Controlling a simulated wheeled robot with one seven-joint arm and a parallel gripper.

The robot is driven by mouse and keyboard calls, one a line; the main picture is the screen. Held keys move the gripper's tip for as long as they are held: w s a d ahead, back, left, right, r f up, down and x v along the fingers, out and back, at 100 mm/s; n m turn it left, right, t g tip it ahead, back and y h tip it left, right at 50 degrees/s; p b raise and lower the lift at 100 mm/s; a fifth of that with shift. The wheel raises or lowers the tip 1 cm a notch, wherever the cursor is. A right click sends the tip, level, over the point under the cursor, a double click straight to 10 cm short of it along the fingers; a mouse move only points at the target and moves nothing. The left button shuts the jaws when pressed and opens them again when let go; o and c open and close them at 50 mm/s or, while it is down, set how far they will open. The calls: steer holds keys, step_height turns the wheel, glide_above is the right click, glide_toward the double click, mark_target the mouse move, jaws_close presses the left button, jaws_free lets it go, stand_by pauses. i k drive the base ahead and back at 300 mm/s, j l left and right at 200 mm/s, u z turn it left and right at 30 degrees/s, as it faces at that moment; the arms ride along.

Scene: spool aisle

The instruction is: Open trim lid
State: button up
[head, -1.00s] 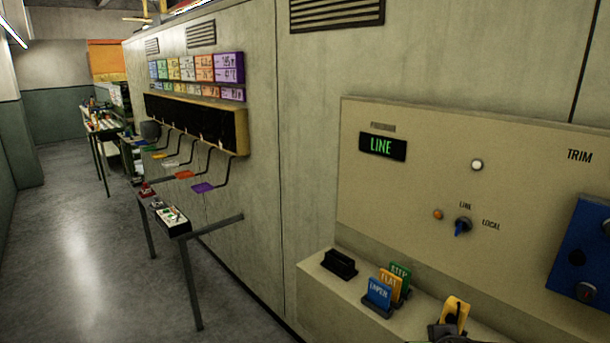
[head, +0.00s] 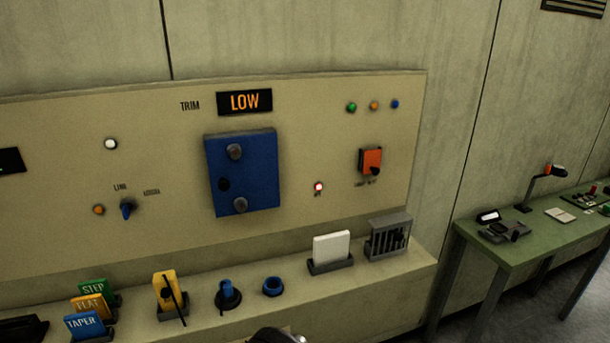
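The trim lid (head: 258,172) is a blue rectangular cover on the beige panel (head: 320,130), under the word TRIM and a display (head: 244,102) reading LOW in orange. It looks closed, lying against the panel. It carries a grey round knob near its top, another near its bottom, and a small dark round spot at its left side. What lies behind it is hidden. My gripper's fingers are not seen; only a dark rounded shape shows at the bottom edge, and I cannot tell what it is.
The ledge below holds STEP, FLAT and TAPER tags (head: 82,325), a yellow piece (head: 166,290), blue fittings (head: 228,290), a white card (head: 331,247) and a slotted grey holder (head: 389,240). An orange switch (head: 371,161) sits right of the lid. A green table (head: 510,250) stands right.

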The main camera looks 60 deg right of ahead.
mark_target(254, 177)
steer(key=k+z, duration=0.1)
steer(key=z, duration=1.1)
steer(key=i+j+u, duration=0.1)
steer(key=j+u, duration=0.25)
steer(key=i+j+u, duration=0.15)
steer(key=j+u, duration=0.2)
steer(key=i+j+u, duration=0.2)
steer(key=u, duration=0.15)
steer(key=j, duration=0.15)
